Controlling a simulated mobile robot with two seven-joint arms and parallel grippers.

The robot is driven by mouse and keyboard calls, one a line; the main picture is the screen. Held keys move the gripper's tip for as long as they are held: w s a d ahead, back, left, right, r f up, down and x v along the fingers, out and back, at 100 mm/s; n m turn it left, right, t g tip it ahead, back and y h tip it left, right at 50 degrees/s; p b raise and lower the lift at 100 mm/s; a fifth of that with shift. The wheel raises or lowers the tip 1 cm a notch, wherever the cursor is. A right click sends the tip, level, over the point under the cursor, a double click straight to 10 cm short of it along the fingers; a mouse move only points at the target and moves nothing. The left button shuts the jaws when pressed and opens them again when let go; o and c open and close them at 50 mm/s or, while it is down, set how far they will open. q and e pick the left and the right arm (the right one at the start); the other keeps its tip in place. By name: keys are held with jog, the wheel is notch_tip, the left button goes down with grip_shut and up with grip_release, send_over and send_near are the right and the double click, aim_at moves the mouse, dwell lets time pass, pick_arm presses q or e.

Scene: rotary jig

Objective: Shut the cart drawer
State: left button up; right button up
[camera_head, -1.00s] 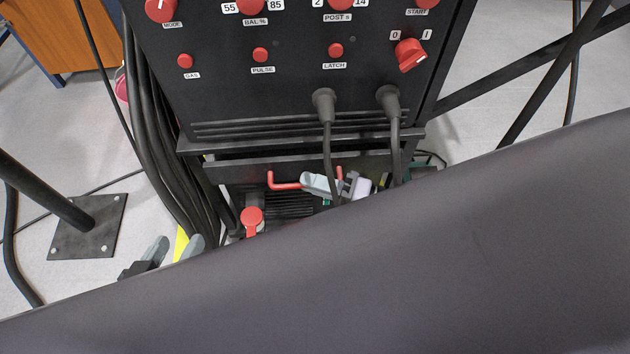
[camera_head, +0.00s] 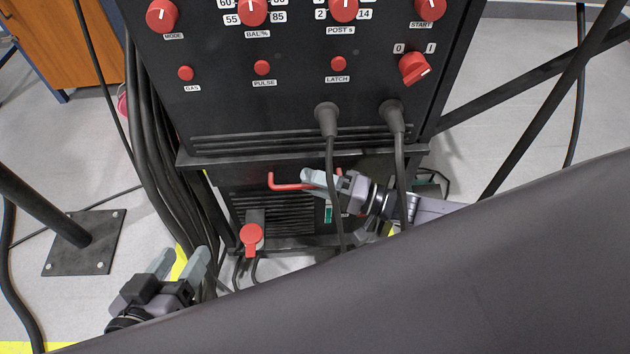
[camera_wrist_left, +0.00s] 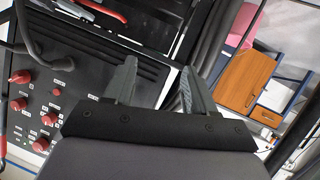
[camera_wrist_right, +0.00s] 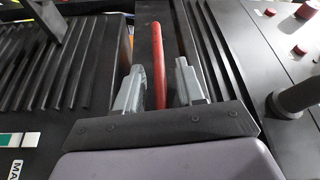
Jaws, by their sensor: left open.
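The cart drawer's dark front (camera_head: 240,182) lies just under the cart's ledge, with a red bar handle (camera_head: 288,186) on it. The front looks close to flush; cables and my right gripper hide part of it. My right gripper (camera_head: 318,180) is at the handle's right part. In the right wrist view, its fingers stand apart on either side of the red handle (camera_wrist_right: 158,65), with gaps visible. My left gripper (camera_head: 180,262) is open and empty, low at the left of the cart. Its parted fingers (camera_wrist_left: 158,88) show in the left wrist view.
The control panel with red knobs (camera_head: 262,68) rises above the drawer. Two plugged cables (camera_head: 334,190) hang before the drawer front. A thick cable bundle (camera_head: 165,150) runs down the cart's left side. A red knob (camera_head: 251,236) sits below. A post baseplate (camera_head: 85,243) stands left.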

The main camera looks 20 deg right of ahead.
jog(key=shift+s+d, duration=0.1)
jog(key=p+v, duration=0.1)
jog(key=v, duration=0.6)
dwell(0.4)
